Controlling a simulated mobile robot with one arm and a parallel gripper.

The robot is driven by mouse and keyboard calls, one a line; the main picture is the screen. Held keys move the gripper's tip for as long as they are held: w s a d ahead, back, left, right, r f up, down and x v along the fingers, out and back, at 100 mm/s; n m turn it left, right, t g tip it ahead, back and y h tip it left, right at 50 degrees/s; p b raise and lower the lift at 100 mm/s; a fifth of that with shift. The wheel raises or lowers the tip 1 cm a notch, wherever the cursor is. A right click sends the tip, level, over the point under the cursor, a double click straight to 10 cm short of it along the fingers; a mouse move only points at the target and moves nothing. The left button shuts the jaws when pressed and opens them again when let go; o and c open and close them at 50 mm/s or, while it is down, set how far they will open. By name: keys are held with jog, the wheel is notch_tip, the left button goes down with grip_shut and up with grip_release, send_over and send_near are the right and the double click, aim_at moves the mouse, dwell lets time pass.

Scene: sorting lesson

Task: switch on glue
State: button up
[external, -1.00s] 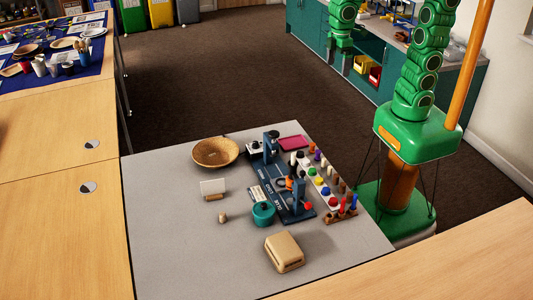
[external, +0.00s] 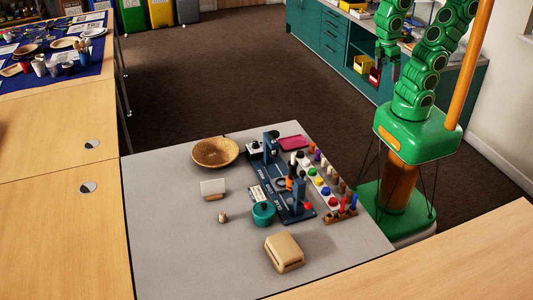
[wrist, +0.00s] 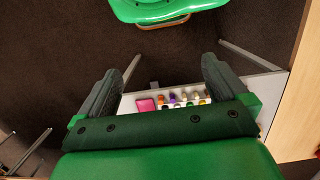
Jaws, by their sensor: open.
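A blue board (external: 268,186) with pale lettering lies on the grey table. It carries two upright blue posts, the rear one (external: 270,148) and the front one (external: 298,193). A red knob (external: 308,206) shows by the front post. The lettering is too small to read surely, and I cannot tell which part is the glue switch. My gripper (external: 388,72) hangs beyond the table, near the teal cabinets, well apart from the board. In the wrist view its two dark fingers (wrist: 161,68) are spread with nothing between them.
On the grey table (external: 160,230) are a wicker bowl (external: 215,152), a teal pot (external: 263,213), a beige box (external: 284,252), a white card (external: 212,187) and a pink tray (external: 292,142). Several coloured pegs line the right side. Wooden counters (external: 60,230) border the table.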

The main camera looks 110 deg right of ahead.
jog(key=shift+w, duration=0.1)
jog(key=c, duration=0.4)
jog(key=shift+w, duration=0.25)
jog(key=shift+c, duration=1)
jog(key=shift+t, duration=0.3)
jog(key=w, duration=0.7)
jog(key=shift+w+d+f, duration=0.1)
jog(key=shift+w+d, duration=0.05)
jog(key=shift+d, duration=0.2)
jog(key=c, duration=1.2)
jog(key=shift+t, duration=0.4)
jog(key=w, duration=0.4)
jog(key=w+d+f, duration=0.1)
jog(key=w, duration=0.3)
jog(key=w+d+f, duration=0.1)
jog(key=w, duration=0.3)
jog(key=shift+w+d+f, duration=0.15)
jog(key=shift+w, duration=0.2)
grip_shut()
jog(key=w+d+f, duration=0.2)
jog(key=w+f, duration=0.1)
jog(key=w, duration=0.4)
jog(key=w+d+f+t, duration=0.1)
jog(key=w+d+f, duration=0.2)
jog(key=w, duration=0.4)
jog(key=w+d+f+t, duration=0.1)
jog(key=w+d+f, duration=0.2)
jog(key=w+f, duration=0.2)
jog(key=shift+w, duration=1.15)
jog(key=shift+d, duration=0.1)
